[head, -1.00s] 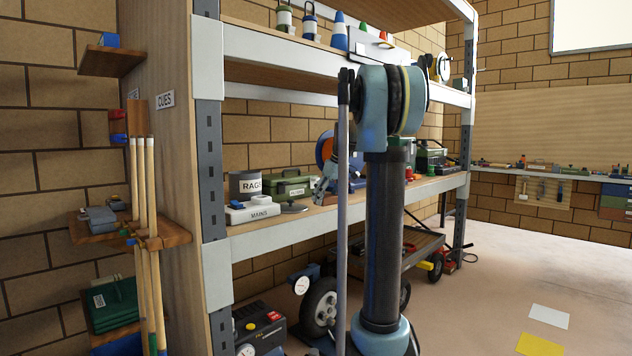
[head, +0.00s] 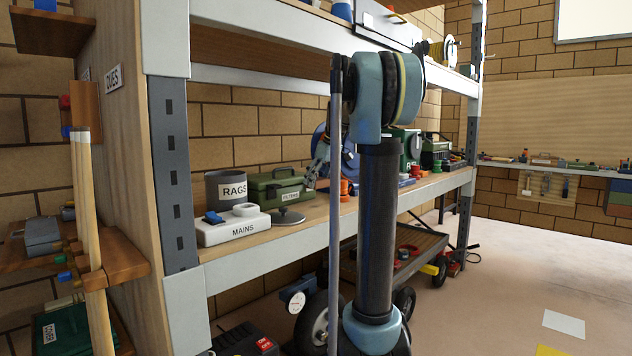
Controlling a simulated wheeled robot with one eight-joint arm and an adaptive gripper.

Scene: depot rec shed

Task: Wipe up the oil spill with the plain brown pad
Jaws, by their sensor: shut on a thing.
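My gripper (head: 312,181) shows small and partly hidden behind the grey pole of my own body, in front of the middle shelf. It points down and to the left, just right of the green box. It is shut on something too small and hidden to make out. I see no plain brown pad and no oil spill in the head view.
The middle shelf (head: 240,262) holds a RAGS tin (head: 226,188), a green box (head: 275,188) and a white MAINS block (head: 233,226). Wooden cues (head: 90,220) stand at the left. A wheeled cart (head: 415,250) sits below. Open floor (head: 490,270) lies right.

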